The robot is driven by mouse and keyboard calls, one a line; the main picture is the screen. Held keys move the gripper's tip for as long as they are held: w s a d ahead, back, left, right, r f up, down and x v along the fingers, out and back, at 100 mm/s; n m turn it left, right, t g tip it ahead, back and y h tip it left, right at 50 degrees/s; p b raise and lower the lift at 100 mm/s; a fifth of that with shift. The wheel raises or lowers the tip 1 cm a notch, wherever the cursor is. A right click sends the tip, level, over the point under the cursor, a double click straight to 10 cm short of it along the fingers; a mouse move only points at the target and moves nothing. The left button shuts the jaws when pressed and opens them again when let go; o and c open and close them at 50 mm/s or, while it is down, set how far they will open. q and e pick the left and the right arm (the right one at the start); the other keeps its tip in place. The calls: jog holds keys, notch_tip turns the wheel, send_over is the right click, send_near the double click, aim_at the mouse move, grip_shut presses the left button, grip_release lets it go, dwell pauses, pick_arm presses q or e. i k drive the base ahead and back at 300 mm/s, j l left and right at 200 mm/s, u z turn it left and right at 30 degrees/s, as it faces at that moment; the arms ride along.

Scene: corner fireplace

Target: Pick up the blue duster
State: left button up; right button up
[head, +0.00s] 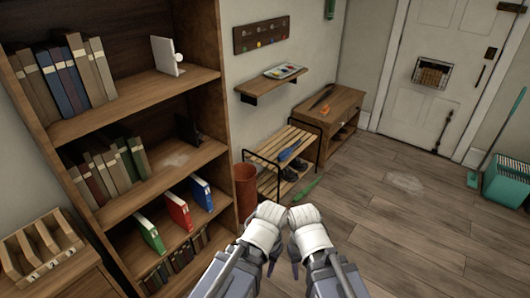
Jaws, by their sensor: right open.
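A blue duster (290,150), long and thin, lies on the slatted top of a low wooden bench (268,150) with a dark frame. My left gripper (267,213) and my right gripper (303,214) show side by side at the bottom middle, close together. Both are in front of the bench and apart from the duster in the picture. The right gripper is open with nothing seen in it. The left gripper's fingers are too hidden to tell whether they are open or shut.
Dark shoes (291,172) sit on the bench's lower level. A green item (307,188) lies on the floor beside it, and a reddish-brown bin (246,187) stands at its left. A tall bookshelf (135,127) fills the left.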

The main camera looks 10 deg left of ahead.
aim_at(287, 152)
jog(key=i+z, duration=0.1)
jog(key=i, duration=0.7)
jog(key=i+j, duration=0.1)
jog(key=i, duration=0.75)
jog(key=i+z, duration=0.15)
jog(key=i, duration=0.65)
jog(key=i+j, duration=0.2)
jog(key=i, duration=0.6)
jog(key=z, duration=0.05)
